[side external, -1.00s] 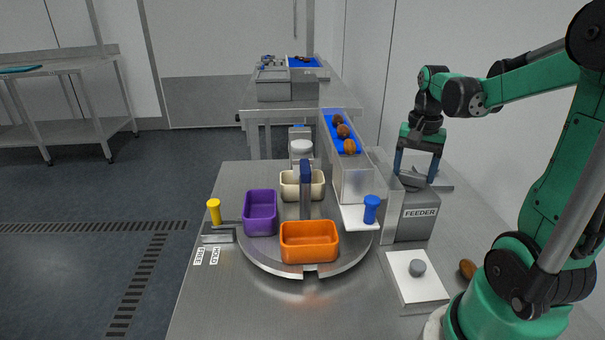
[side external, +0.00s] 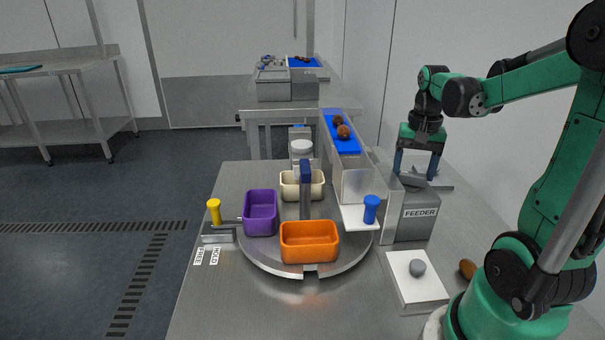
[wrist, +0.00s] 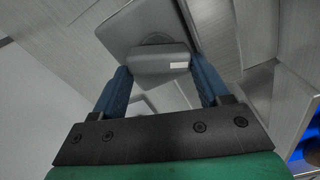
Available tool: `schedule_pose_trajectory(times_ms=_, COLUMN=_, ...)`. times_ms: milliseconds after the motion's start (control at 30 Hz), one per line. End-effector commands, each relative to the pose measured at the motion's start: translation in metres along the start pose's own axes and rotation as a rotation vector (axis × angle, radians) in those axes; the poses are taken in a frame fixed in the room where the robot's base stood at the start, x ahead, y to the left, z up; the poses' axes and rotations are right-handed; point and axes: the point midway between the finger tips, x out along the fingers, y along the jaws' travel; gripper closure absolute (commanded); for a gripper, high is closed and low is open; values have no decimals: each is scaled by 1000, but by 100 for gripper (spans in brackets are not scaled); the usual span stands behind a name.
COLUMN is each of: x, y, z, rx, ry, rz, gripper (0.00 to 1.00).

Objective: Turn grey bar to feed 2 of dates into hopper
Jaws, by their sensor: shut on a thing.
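The grey bar (side external: 411,182) sits on top of the box marked FEEDER (side external: 411,218). My gripper (side external: 415,177) is lowered over it with its fingers on either side. In the wrist view the grey bar (wrist: 158,60), with a small pale label, lies between the two blue fingers, and my gripper (wrist: 157,75) is shut on it. Two brown dates, an upper one (side external: 337,120) and a lower one (side external: 343,132), lie on the blue chute bed (side external: 347,148). The inside of the hopper (side external: 355,183) below the chute is hidden by its wall.
A turntable (side external: 345,258) carries a purple bin (side external: 260,220), an orange bin (side external: 309,250) and a cream bin (side external: 289,190). A blue knob (side external: 371,209) and a yellow handle (side external: 214,211) stand nearby. Another brown date (side external: 467,269) lies by a white plate (side external: 422,291).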

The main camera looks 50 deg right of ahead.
Motion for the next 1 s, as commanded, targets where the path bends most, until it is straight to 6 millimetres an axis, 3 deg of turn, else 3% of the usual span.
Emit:
schedule_pose_trajectory(times_ms=33, x=1, y=-2, z=11, rx=-20, ry=-48, rz=-4, gripper=84)
schedule_pose_trajectory(times_ms=433, x=1, y=-2, z=11, rx=-20, ry=-48, rz=-4, gripper=84)
schedule_pose_trajectory(times_ms=467, x=1, y=-2, z=11, rx=-20, ry=-48, rz=-4, gripper=23)
schedule_pose_trajectory(times_ms=533, x=1, y=-2, z=11, rx=-20, ry=-48, rz=-4, gripper=3)
schedule_pose_trajectory(times_ms=833, x=-1, y=-1, z=4, rx=-8, ry=-14, rz=-1, gripper=0)
schedule_pose_trajectory(times_ms=1000, x=-15, y=-1, z=3, rx=-8, ry=-14, rz=0, gripper=0)
